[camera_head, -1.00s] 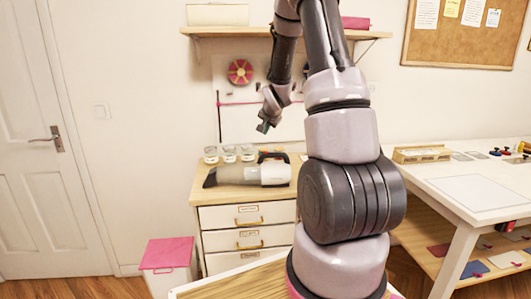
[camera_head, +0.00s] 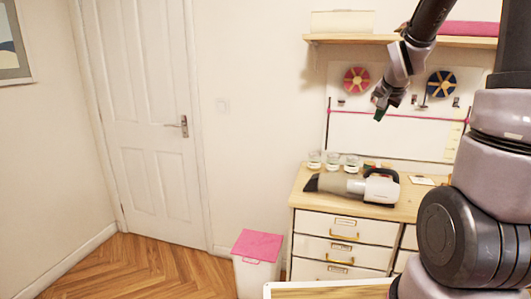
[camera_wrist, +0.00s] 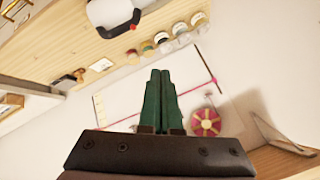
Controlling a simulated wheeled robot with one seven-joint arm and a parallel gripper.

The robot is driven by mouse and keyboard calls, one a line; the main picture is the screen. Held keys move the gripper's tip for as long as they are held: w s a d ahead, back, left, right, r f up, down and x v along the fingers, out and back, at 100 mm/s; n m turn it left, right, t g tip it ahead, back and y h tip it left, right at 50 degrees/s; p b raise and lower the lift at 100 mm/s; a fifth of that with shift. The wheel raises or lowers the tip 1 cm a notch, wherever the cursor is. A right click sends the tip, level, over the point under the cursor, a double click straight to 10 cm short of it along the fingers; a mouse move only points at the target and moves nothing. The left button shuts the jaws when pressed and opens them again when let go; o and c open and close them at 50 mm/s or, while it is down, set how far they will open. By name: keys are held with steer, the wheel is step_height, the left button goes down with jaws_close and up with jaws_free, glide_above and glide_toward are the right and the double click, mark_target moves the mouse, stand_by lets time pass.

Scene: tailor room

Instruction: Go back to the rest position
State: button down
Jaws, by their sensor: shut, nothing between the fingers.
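My gripper (camera_head: 379,113) hangs in the air above the drawer cabinet (camera_head: 340,226), in front of the wall board, in the head view. In the wrist view its two green fingers (camera_wrist: 158,75) are pressed together with nothing between them. My arm comes in from the right side of the head view.
A handheld vacuum (camera_head: 345,186) and several glass jars (camera_head: 332,160) are on the cabinet top. A wall shelf (camera_head: 400,40) is above. A bin with a pink lid (camera_head: 258,245) stands left of the cabinet. The floor (camera_head: 150,268) before the white door (camera_head: 140,120) is clear.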

steer(key=s+a+r+n+y, duration=0.1)
steer(key=s+a+r, duration=0.2)
steer(key=s, duration=0.5)
steer(key=s+a+r+n+y, duration=0.1)
steer(key=s+a+r+n, duration=0.1)
steer(key=s+a, duration=0.3)
steer(key=s+a+r+n+g+y, duration=0.1)
steer(key=s+a+r+n, duration=0.1)
steer(key=s, duration=1.1)
steer(key=shift+a+r, duration=0.85)
steer(key=shift+a, duration=0.2)
steer(key=c, duration=1.5)
jaws_free()
steer(key=shift+c, duration=0.2)
